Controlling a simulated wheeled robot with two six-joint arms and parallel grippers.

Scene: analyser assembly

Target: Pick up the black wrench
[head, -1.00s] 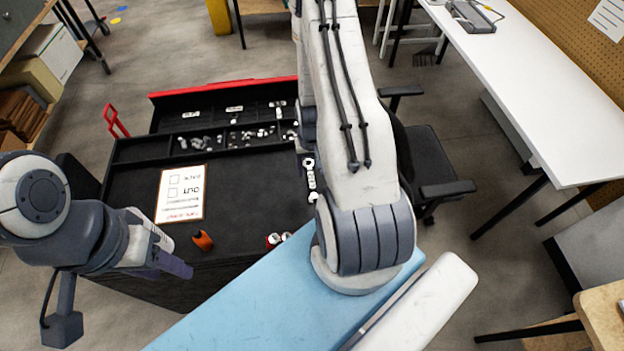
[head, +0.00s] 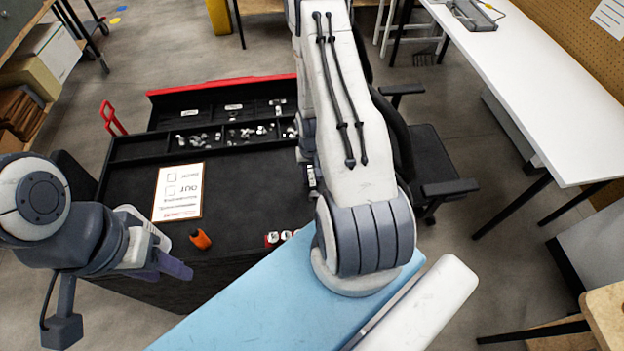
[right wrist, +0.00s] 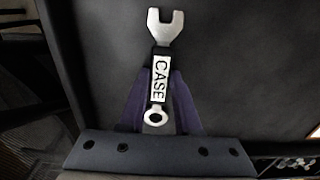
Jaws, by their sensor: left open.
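In the head view my right arm hides the right gripper and most of that spot. My left gripper (head: 167,255) is open and empty, low at the left, beside the near left part of the black cart (head: 120,190).
On the cart are a white sheet (head: 178,191), an orange item (head: 200,239) and small red-and-white items (head: 272,239). Compartments with small parts line its far side. A black chair (head: 437,160) stands close to the right. A white table (head: 540,90) is further right.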

